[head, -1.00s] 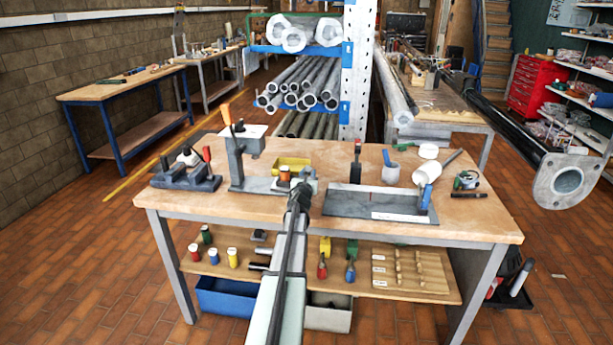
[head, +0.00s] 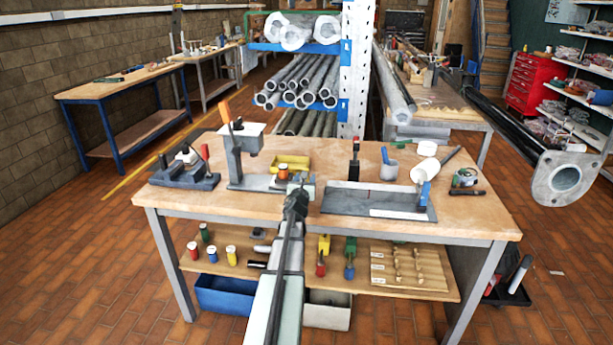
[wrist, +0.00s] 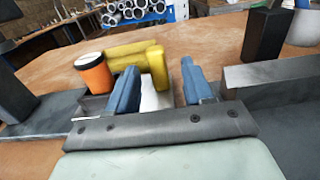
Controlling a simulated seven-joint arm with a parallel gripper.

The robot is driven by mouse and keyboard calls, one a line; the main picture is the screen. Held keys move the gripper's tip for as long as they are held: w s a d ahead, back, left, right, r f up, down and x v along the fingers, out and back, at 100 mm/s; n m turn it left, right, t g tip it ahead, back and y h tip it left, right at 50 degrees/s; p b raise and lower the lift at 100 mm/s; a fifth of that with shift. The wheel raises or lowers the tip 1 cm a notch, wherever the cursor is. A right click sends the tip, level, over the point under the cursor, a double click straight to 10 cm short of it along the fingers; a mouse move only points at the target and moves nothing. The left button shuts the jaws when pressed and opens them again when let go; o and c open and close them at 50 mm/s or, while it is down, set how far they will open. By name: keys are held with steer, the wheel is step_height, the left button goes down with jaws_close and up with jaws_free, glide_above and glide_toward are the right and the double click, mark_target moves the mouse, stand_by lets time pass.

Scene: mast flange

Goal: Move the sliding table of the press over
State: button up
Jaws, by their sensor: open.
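The press (head: 235,152) stands on the left half of the workbench, with an orange-tipped lever and a grey base. A flat grey metal piece beside it, apparently the sliding table (head: 262,183), lies at the base. An orange cylinder with a white-and-dark top (head: 283,173) and a yellow bin (head: 293,161) are there; the cylinder (wrist: 94,74) and bin (wrist: 135,63) also show in the wrist view. My gripper (head: 297,194) is at the bench's front half, just before these. In the wrist view its blue fingers (wrist: 158,72) are apart with nothing gripped; a pale metal surface shows between them.
A toggle clamp (head: 185,170) is at the left. A grey plate fixture (head: 350,200) with a black upright and blue part is right of my gripper. The front right bench strip is clear.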

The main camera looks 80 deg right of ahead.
steer(key=a, duration=0.8)
steer(key=shift+s+a, duration=0.1)
steer(key=shift+a, duration=0.15)
